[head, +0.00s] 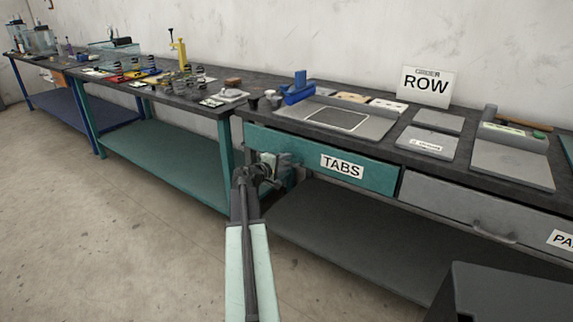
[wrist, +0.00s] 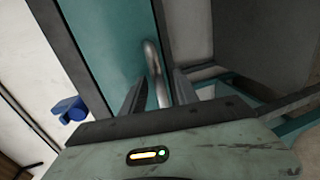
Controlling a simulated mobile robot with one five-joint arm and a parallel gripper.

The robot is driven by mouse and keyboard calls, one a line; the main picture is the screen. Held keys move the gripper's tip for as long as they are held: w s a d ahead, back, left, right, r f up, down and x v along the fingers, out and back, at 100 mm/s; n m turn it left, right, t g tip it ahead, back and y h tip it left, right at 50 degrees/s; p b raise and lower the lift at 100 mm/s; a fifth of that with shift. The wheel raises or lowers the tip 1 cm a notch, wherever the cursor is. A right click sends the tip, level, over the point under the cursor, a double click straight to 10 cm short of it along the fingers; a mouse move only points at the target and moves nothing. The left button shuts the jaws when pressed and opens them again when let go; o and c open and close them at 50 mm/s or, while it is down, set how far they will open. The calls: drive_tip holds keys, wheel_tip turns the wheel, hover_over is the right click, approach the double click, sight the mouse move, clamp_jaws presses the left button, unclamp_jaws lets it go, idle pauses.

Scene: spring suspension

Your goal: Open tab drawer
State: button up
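The teal tab drawer (head: 372,174) carries a white "TABS" label and sits under the bench top in the head view. Its front looks about flush with the grey drawer beside it. My gripper (head: 277,176) is at the left part of its front, and hides the handle there. In the wrist view the teal drawer front (wrist: 112,40) fills the upper middle, and a curved metal handle (wrist: 155,72) stands out from it. The handle lies between the two fingers of my gripper (wrist: 157,88), nearer the right finger. A gap shows beside the left finger, so the fingers look open around the handle.
A grey drawer (head: 470,205) is right of the teal one. Trays, a blue tool (head: 298,92) and an "ORDER ROW" sign (head: 426,88) are on the bench top. A dark box (head: 500,295) stands at the front right. The floor (head: 110,230) at left is clear.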

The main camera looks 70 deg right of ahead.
drive_tip(key=shift+d, duration=0.1)
clamp_jaws()
idle(0.3)
idle(0.9)
